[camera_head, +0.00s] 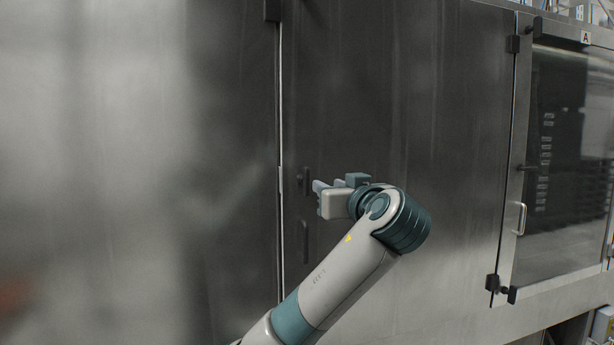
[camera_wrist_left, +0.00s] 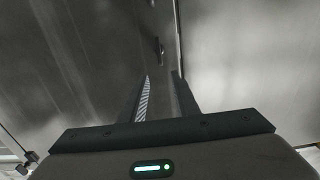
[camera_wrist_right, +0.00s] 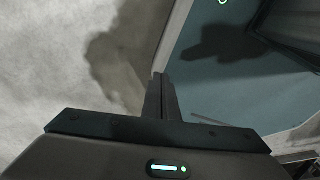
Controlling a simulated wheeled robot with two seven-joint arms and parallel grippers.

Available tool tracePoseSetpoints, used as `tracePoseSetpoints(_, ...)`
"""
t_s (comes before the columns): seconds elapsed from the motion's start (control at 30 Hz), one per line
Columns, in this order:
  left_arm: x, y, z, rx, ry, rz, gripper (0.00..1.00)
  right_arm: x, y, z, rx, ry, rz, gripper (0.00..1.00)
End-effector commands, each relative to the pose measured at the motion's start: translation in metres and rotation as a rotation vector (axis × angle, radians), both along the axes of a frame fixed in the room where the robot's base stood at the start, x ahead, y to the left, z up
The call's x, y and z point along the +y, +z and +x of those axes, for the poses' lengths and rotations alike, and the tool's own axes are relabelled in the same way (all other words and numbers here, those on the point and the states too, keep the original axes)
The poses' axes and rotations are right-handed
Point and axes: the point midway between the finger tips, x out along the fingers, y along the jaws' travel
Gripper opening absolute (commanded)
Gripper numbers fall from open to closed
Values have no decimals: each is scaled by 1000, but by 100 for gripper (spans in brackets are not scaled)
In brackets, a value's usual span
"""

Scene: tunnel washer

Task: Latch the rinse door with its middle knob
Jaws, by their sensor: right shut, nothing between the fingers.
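The rinse door appears to be the large steel panel (camera_head: 400,110) right of a vertical seam in the head view. A small dark knob (camera_head: 303,181) sits on it close to the seam. My left gripper (camera_head: 320,187) is just right of the knob, fingers pointing at it, with a small gap apparent. In the left wrist view its fingers (camera_wrist_left: 163,95) are apart with nothing seen between them. A small dark fitting (camera_wrist_left: 160,50) shows beyond them; I cannot tell whether it is the knob. My right gripper (camera_wrist_right: 161,93) is shut and empty in the right wrist view.
A dark recessed pull (camera_head: 304,240) lies below the knob. A black fitting (camera_head: 272,10) is at the seam's top. A glazed door (camera_head: 562,150) marked A, with a handle (camera_head: 520,218), stands at the right. The steel panel left of the seam is clear.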

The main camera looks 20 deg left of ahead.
Motion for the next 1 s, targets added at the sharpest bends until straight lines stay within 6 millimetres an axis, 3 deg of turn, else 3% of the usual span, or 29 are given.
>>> tracePoseSetpoints(0.47,10,2,14,3,1,3,28,13,10,2,-2,-4,13,0)
tracePoseSetpoints(1.0,60,5,88,4,3,4,28,2,62,2,-3,-1,3,0)
